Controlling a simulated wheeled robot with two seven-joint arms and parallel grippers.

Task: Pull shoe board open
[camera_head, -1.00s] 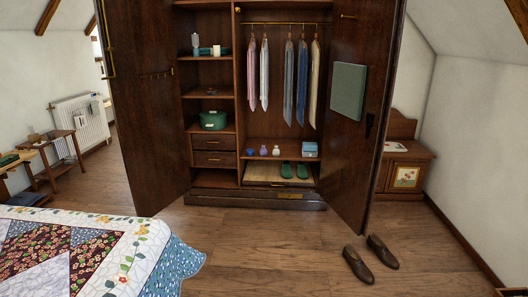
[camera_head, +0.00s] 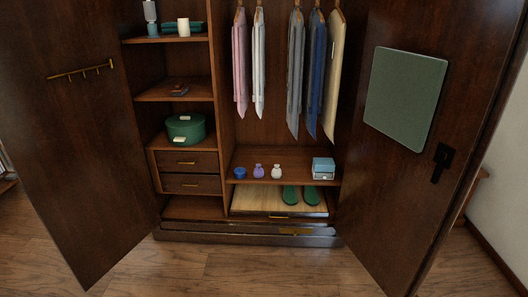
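The shoe board (camera_head: 254,200) is a light wooden panel low in the right-hand part of the armoire, below the shelf with small jars. A pair of green shoes (camera_head: 300,196) stands on its right half. The board sits inside the armoire, roughly level with the front of the cabinet. Neither of my grippers is in view.
Both armoire doors stand open, the left door (camera_head: 75,130) and the right door (camera_head: 410,170), flanking the opening. A dark base drawer (camera_head: 245,237) lies below the board. The wooden floor (camera_head: 240,275) in front is clear. Hanging clothes (camera_head: 295,75) are above.

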